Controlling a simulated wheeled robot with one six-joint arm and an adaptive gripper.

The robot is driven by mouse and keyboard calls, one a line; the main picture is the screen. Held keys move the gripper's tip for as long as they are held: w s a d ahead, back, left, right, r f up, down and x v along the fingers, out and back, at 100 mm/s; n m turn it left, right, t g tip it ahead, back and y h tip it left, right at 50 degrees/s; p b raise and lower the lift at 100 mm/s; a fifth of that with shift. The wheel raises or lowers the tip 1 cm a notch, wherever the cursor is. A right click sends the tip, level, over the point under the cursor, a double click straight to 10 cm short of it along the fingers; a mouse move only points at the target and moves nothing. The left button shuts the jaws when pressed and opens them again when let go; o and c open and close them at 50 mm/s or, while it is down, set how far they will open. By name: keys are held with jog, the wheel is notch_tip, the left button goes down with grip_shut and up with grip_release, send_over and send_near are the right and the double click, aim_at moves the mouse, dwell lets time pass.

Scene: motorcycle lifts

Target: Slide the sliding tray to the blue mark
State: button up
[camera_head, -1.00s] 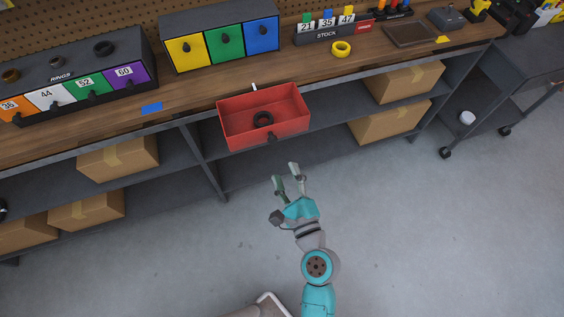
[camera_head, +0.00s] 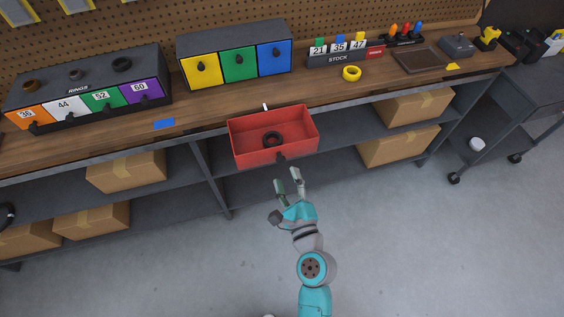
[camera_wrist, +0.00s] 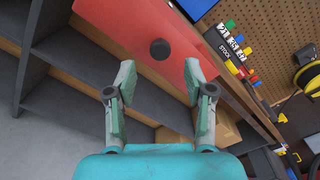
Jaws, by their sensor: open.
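The red sliding tray (camera_head: 255,152) hangs at the front edge of the workbench, with a dark ring (camera_head: 272,139) inside it. Its dark knob (camera_head: 281,157) is on the front face, and the knob also shows in the wrist view (camera_wrist: 160,49). A white pointer (camera_head: 265,106) stands behind the tray on the bench. The blue mark (camera_head: 164,124) is a flat strip near the bench edge, left of the tray. My gripper (camera_head: 287,177) is open and empty, just in front of and below the knob, apart from it. In the wrist view the knob lies beyond and between the fingertips (camera_wrist: 158,82).
Cardboard boxes (camera_head: 128,172) fill shelves below. The floor in front is clear.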

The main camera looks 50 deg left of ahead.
aim_at(281, 162)
jog(key=shift+x, duration=3.2)
grip_shut()
